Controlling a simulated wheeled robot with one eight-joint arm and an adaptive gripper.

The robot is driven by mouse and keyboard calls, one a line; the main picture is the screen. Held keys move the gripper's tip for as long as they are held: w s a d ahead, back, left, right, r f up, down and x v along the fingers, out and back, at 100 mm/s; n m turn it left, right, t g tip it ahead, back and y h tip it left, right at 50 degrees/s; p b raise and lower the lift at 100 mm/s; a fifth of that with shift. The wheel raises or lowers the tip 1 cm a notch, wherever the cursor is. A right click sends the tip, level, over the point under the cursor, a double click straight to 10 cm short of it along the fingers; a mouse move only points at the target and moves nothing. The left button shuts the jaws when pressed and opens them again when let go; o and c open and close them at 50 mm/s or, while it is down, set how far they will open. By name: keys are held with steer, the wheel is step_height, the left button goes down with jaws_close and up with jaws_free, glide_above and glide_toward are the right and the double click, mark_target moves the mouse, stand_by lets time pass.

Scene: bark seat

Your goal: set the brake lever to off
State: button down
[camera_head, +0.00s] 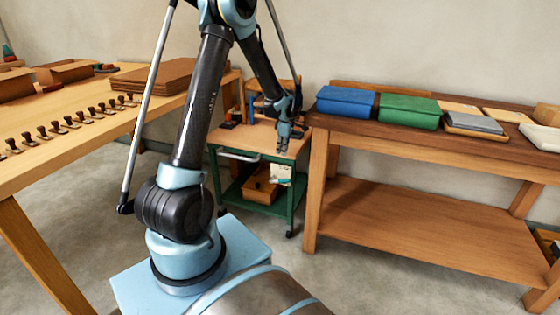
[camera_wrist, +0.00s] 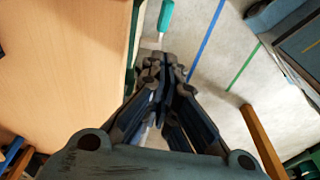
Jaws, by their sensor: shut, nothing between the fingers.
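My gripper (camera_head: 284,146) is shut and empty, pointing down in front of the right part of the wooden-topped green cart (camera_head: 250,138). In the wrist view, my gripper (camera_wrist: 162,65) shows its fingertips together, just beyond the edge of the wooden top (camera_wrist: 60,70). A teal handle (camera_wrist: 166,15) on a pale stem shows just past the fingertips and may be the brake lever; I cannot tell its setting. The gripper appears close to it, but contact cannot be made out. In the head view a pale plate (camera_head: 281,173) hangs on the cart's front below my gripper.
A bench (camera_head: 420,150) with a blue box (camera_head: 346,101) and a green box (camera_head: 409,110) stands close on the right. A long table (camera_head: 60,140) with several small tools is on the left. A wooden box (camera_head: 259,188) sits on the cart's lower shelf. The floor in front is clear.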

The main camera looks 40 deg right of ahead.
steer(key=f, duration=1)
steer(key=shift+w+a+f, duration=0.2)
steer(key=shift+w+f, duration=0.15)
steer(key=shift+f, duration=0.05)
steer(key=shift+s+d+f, duration=0.1)
steer(key=shift+s+f, duration=0.05)
steer(key=shift+f, duration=0.3)
steer(key=shift+s+d+f, duration=0.1)
steer(key=shift+s+f, duration=0.05)
steer(key=shift+f, duration=0.3)
steer(key=shift+s+d, duration=0.1)
steer(key=shift+s, duration=0.05)
